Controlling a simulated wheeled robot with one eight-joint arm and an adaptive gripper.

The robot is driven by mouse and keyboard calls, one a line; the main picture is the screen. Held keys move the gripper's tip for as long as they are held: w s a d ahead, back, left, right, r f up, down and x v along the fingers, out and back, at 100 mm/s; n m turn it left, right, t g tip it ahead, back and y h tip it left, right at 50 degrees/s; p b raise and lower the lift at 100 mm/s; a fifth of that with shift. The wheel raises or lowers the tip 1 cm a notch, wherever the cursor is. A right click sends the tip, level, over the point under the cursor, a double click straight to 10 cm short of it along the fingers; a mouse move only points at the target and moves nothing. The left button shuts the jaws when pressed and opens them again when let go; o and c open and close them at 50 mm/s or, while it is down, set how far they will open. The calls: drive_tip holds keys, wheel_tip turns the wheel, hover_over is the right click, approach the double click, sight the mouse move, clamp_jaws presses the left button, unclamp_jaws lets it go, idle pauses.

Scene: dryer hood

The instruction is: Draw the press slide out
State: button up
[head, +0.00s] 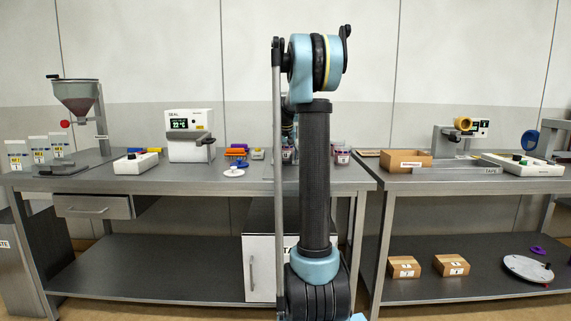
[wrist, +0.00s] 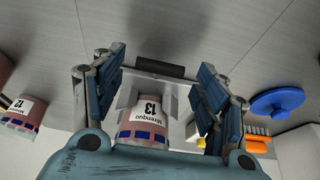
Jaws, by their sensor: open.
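In the wrist view, my gripper (wrist: 160,86) is open, with one blue-padded finger on each side and nothing held. Between and beyond the fingers is a light grey metal plate, apparently the press slide (wrist: 180,88), with a dark bar (wrist: 160,70) across its end. A jar labelled 13 (wrist: 147,112) shows upside down in front of the plate, between the fingers. I cannot tell whether the fingers touch anything. In the head view, my arm stands in front of the middle of the bench and hides the gripper and most of the press.
Jars (head: 341,157) stand right of my arm on the left bench (head: 200,183).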

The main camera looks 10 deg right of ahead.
drive_tip(key=shift+x, duration=1.05)
drive_tip(key=c, duration=1.5)
drive_tip(key=s+a, duration=0.1)
drive_tip(key=s, duration=0.5)
drive_tip(key=s+a, duration=0.1)
drive_tip(key=s, duration=0.5)
drive_tip(key=s+a, duration=0.2)
drive_tip(key=s, duration=0.4)
drive_tip(key=o, duration=1.5)
drive_tip(key=shift+r, duration=0.1)
drive_tip(key=v, duration=1.1)
drive_tip(key=shift+s+r, duration=0.2)
drive_tip(key=shift+r, duration=0.1)
